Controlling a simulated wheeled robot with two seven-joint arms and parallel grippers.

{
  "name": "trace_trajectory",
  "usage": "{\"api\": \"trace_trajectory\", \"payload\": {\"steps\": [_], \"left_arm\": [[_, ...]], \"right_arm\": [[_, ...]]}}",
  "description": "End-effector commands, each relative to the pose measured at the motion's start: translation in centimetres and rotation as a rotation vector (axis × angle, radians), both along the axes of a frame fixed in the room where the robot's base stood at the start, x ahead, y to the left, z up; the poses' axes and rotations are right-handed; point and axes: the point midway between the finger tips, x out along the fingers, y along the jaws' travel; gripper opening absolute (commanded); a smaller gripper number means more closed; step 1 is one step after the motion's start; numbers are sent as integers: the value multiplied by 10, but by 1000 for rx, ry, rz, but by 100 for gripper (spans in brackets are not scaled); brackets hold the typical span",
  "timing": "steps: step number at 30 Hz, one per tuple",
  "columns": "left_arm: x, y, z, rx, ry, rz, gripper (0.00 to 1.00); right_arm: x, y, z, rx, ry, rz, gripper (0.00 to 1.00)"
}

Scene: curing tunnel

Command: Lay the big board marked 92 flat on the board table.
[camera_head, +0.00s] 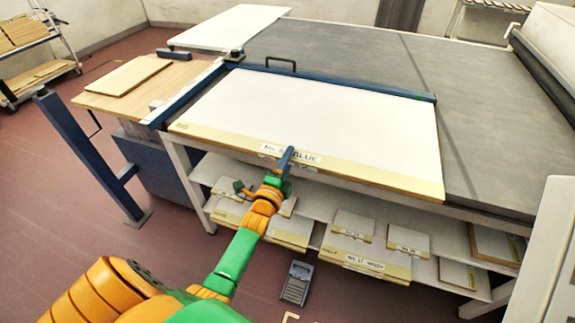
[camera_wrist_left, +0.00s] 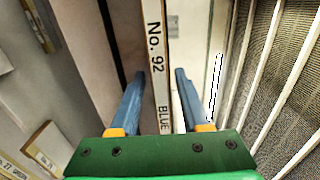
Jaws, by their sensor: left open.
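The big board marked No. 92 BLUE (camera_head: 310,115) is white with a yellowish front strip. It lies flat on the board table (camera_head: 350,50), beside the blue rails along its left and back edges. My left gripper (camera_head: 287,160) is at the front edge of the board, by its label. In the left wrist view, the open fingers of my left gripper (camera_wrist_left: 160,80) stand on either side of the labelled board edge (camera_wrist_left: 156,60), with gaps between. My right gripper does not show.
A shelf (camera_head: 315,205) under the table holds several smaller labelled boards. A wooden side table (camera_head: 105,103) with a thin board stands at the left. A grey device (camera_head: 296,283) lies on the floor. A trolley (camera_head: 35,75) is at the far left.

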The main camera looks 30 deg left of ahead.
Motion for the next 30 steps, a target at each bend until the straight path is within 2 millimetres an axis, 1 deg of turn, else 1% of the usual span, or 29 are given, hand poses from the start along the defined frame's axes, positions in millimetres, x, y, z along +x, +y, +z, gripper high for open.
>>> {"api": "trace_trajectory", "payload": {"steps": [6,7,15,17,30], "left_arm": [[0,0,0,0,1,0,46],[0,0,0,0,1,0,44],[0,0,0,-1,1,0,7],[0,0,0,-1,1,0,0],[0,0,0,-1,2,0,0]], "right_arm": [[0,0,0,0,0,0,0],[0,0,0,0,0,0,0],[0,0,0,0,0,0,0],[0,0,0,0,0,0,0],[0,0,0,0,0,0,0]]}}
